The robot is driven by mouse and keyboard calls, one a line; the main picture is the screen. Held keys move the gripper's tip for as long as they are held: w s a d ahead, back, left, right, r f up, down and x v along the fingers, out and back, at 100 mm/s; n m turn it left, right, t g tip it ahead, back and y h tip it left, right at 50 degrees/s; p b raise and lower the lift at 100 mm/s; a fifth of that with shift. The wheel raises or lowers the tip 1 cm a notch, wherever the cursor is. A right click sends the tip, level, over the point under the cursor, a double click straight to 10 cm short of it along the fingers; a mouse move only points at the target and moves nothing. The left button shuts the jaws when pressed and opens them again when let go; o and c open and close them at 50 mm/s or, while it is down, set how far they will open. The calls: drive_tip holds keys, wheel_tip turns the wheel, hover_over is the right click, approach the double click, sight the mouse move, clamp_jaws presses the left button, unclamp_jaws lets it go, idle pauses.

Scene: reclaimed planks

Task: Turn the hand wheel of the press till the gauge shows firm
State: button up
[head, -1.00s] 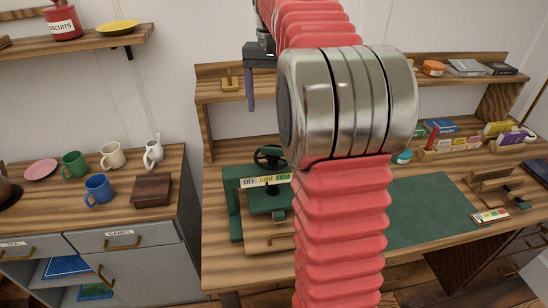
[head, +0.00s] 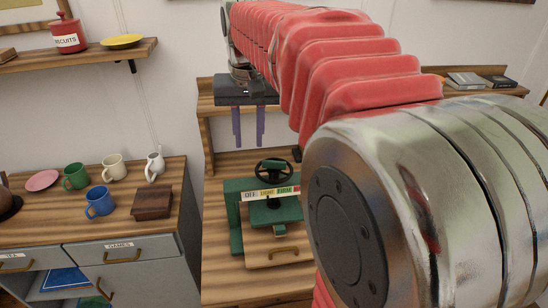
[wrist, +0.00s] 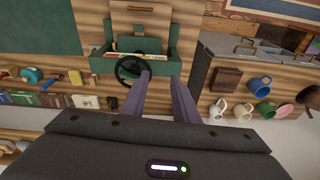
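The green press (head: 236,215) stands on the wooden desk, with its black hand wheel (head: 262,172) on top. Its gauge strip (head: 268,193) shows white, yellow and green fields, with words like OFF, LIGHT and FIRM; I cannot make out a pointer. My gripper (head: 249,143) is open and empty, its two purple fingers pointing down, above and a little left of the wheel in the head view. In the wrist view the wheel (wrist: 119,75) lies just left of my gripper (wrist: 163,77), partly overlapped by a finger; contact does not show. The press (wrist: 103,63) also shows there.
A cabinet at left holds several mugs, including a blue mug (head: 100,202), and a dark wooden box (head: 152,203). A shelf (head: 206,103) runs behind the press. In the wrist view a green mat (wrist: 50,30) and books lie left. My arm hides the desk's right side.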

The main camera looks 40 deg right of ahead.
drive_tip(key=s+a+f+n+t, duration=0.2)
drive_tip(key=s+a+f+n, duration=0.1)
drive_tip(key=s+a+f, duration=0.2)
drive_tip(key=s+a+f+n+t, duration=0.1)
drive_tip(key=s+a+f+n, duration=0.2)
drive_tip(key=s+a, duration=0.6)
wheel_tip(320, 180, down, 2)
drive_tip(key=shift+s+a+f+t+y, duration=0.1)
drive_tip(key=shift+s+a+t+y, duration=0.2)
drive_tip(key=shift+s, duration=0.6)
drive_tip(key=shift+s+d, duration=0.1)
